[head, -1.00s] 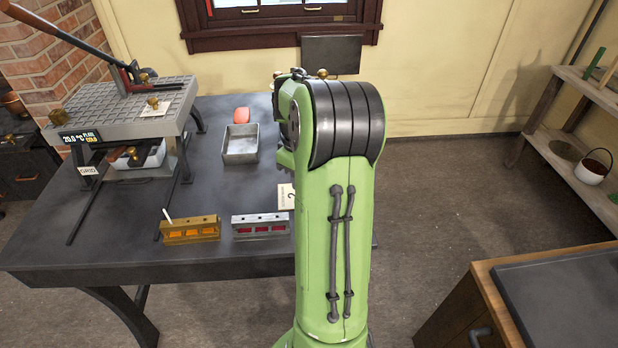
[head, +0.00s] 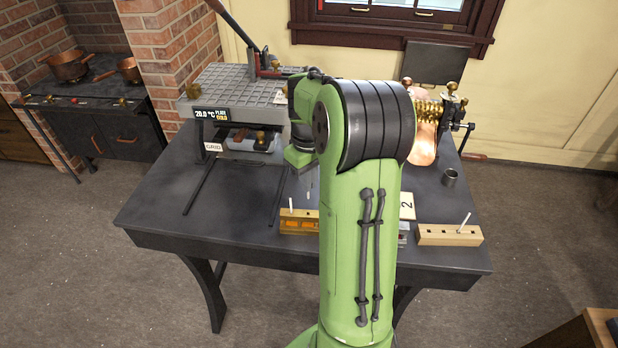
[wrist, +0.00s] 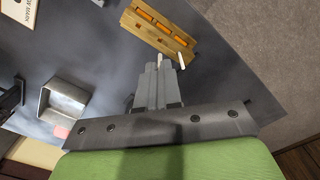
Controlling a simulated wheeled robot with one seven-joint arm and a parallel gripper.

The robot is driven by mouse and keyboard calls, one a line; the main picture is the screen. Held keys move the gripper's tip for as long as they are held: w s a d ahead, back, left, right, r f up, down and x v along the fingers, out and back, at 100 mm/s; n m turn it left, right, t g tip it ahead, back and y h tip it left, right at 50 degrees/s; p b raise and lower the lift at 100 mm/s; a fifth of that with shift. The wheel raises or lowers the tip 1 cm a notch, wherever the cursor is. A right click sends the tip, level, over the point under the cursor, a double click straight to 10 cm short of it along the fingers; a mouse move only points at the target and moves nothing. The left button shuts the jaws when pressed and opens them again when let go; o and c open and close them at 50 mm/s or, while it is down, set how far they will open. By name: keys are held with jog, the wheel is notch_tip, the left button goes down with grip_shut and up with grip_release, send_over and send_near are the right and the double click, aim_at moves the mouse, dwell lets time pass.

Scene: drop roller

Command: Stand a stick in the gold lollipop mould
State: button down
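The gold lollipop mould (head: 298,226) stands near the table's front edge, partly behind my arm; its orange cavities show in the wrist view (wrist: 168,28). A white stick (head: 291,206) stands upright at its left end and also shows in the wrist view (wrist: 182,62). My gripper (head: 308,186) points down just above and behind the mould. Its fingers (wrist: 159,66) are close together, with a thin pale stick apparently between them, hard to make out. A wooden stick holder (head: 447,236) at right holds one white stick (head: 464,219).
A grey press (head: 235,100) with a raised lever stands at the back left. An open metal tray (wrist: 65,103) lies behind the mould. The table's left front is clear.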

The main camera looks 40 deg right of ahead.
aim_at(308, 196)
jog(key=shift+f+b, duration=1.65)
jog(key=shift+f, duration=0.8)
jog(key=shift+f+b, duration=1.35)
jog(key=shift+f, duration=1.2)
jog(key=c, duration=0.9)
grip_release()
jog(key=shift+r, duration=0.1)
jog(key=shift+r+p, duration=0.95)
jog(key=shift+r, duration=0.15)
jog(key=shift+r+p, duration=0.85)
jog(key=shift+p, duration=0.05)
